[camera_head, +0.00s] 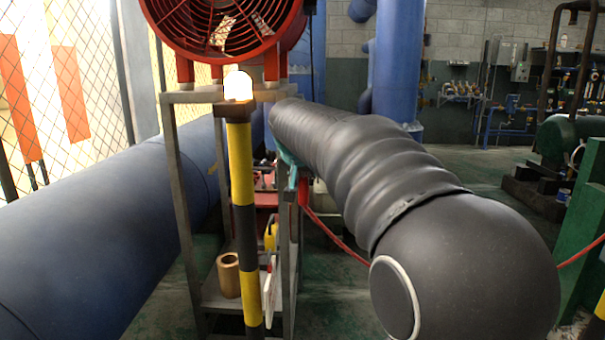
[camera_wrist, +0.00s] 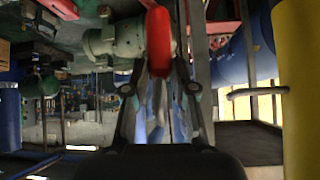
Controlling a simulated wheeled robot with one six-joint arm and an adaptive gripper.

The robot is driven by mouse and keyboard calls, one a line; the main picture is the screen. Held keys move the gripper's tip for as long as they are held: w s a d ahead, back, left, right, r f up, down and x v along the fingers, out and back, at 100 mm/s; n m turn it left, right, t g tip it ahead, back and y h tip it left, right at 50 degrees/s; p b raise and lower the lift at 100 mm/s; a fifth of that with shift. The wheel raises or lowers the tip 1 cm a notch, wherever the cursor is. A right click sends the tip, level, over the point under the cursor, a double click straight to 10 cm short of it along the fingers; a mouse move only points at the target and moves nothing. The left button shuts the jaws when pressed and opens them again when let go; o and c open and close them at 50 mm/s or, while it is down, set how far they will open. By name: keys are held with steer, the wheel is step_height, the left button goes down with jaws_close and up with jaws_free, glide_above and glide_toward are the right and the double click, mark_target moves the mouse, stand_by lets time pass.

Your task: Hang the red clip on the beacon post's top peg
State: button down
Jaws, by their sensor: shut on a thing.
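The beacon post (camera_head: 243,190) stands upright left of centre in the head view, banded yellow and black, with a lit lamp (camera_head: 238,86) on top. In the wrist view a plain yellow upright (camera_wrist: 298,90), apparently the post, fills the right edge. A thin grey bar (camera_wrist: 257,91) juts left from it; I cannot tell which peg this is. My gripper (camera_wrist: 160,78) is shut on the red clip (camera_wrist: 158,35), which sticks out beyond the fingertips, apart from the post. In the head view my arm hides most of the gripper, just right of the post.
A red line (camera_head: 335,236) runs from near my gripper down and right behind my arm. A metal stand (camera_head: 178,180) behind the post carries a red fan (camera_head: 215,25) and a copper-coloured cup (camera_head: 228,275). A large blue pipe (camera_head: 100,230) lies left.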

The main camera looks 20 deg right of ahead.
steer(key=w+a, duration=0.2)
steer(key=a, duration=0.5)
steer(key=shift+w+a+f, duration=0.2)
steer(key=shift+w+f, duration=0.05)
steer(key=shift+f, duration=0.1)
stand_by(0.8)
steer(key=shift+a, duration=0.1)
stand_by(0.6)
steer(key=shift+w+a+f+b, duration=0.15)
steer(key=shift+a+f+b, duration=0.3)
steer(key=shift+a, duration=0.15)
stand_by(1.5)
stand_by(0.4)
steer(key=c, duration=0.9)
jaws_free()
steer(key=shift+o, duration=0.2)
steer(key=shift+a+r, duration=0.1)
